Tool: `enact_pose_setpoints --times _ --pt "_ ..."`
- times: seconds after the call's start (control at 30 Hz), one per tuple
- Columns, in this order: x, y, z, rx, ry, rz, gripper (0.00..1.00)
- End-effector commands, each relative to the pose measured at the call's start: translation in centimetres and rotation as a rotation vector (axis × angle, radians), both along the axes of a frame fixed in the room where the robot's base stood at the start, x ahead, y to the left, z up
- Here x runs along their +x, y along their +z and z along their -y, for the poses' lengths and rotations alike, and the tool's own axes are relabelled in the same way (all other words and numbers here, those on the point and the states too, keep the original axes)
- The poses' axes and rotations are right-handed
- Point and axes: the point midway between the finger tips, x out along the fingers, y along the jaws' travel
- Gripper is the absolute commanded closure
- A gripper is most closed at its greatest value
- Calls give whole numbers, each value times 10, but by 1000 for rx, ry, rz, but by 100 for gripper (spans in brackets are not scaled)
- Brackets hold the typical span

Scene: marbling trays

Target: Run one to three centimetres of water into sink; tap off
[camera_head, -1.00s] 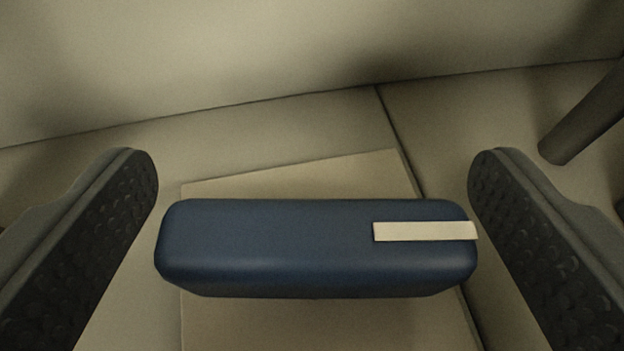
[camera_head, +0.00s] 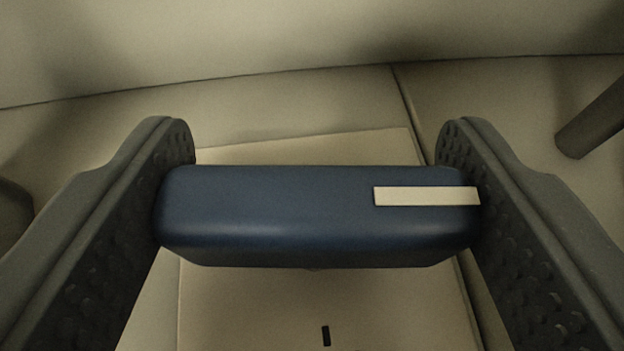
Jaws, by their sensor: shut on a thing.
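A blue rounded block (camera_head: 300,217), which looks like a tap handle, lies across the middle of the view. It has a pale strip (camera_head: 425,196) on its right part. My gripper (camera_head: 318,190) is shut on the blue handle, with one dark studded finger pressed at each end. A pale square plate (camera_head: 240,310) with a small dark mark (camera_head: 326,336) shows behind and below the handle. No sink, spout or water can be made out in this view.
A dark round bar (camera_head: 592,118) slants in at the upper right, apart from my right finger. A pale surface (camera_head: 300,40) fills the top. A dark seam (camera_head: 402,90) runs down behind the right finger.

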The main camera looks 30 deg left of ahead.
Motion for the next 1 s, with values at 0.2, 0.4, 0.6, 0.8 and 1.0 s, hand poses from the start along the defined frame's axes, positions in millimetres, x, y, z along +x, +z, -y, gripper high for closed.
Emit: enact_pose_setpoints --times 0.2,0.4,0.6,0.8,1.0 --pt "1 5 1 0 36 0 57" --pt "1 6 1 2 74 2 57" --pt "0 5 1 1 111 0 57" --pt "0 4 1 2 138 2 57" --pt "0 2 0 4 145 3 57"
